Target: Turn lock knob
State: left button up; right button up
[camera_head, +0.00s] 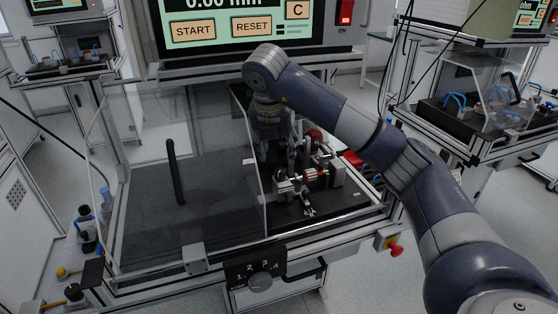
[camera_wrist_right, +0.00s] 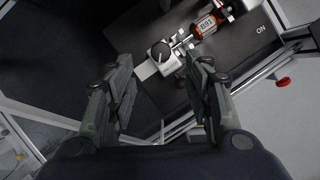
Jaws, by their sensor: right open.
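A round dark knob (camera_wrist_right: 161,51) with a light line on it sits on a silver block of the test fixture (camera_head: 288,187). My right gripper (camera_wrist_right: 157,62) is open and empty. In the wrist view the knob lies between and beyond its two fingers, with no clear contact. In the head view the right gripper (camera_head: 277,152) hangs over the back of the fixture and hides part of it. A copper-coloured stator part (camera_wrist_right: 207,24) with a printed label lies in the fixture beside the knob. My left gripper is not in view.
A clear cover panel with a black handle (camera_head: 175,172) stands left of the fixture. A dial numbered 1 2 3 (camera_head: 261,282) is on the front edge. A red button (camera_head: 396,250) is at the front right corner. A screen (camera_head: 240,27) stands behind.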

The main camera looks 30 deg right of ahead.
jog(key=shift+v, duration=2.05)
jog(key=shift+s+f, duration=0.1)
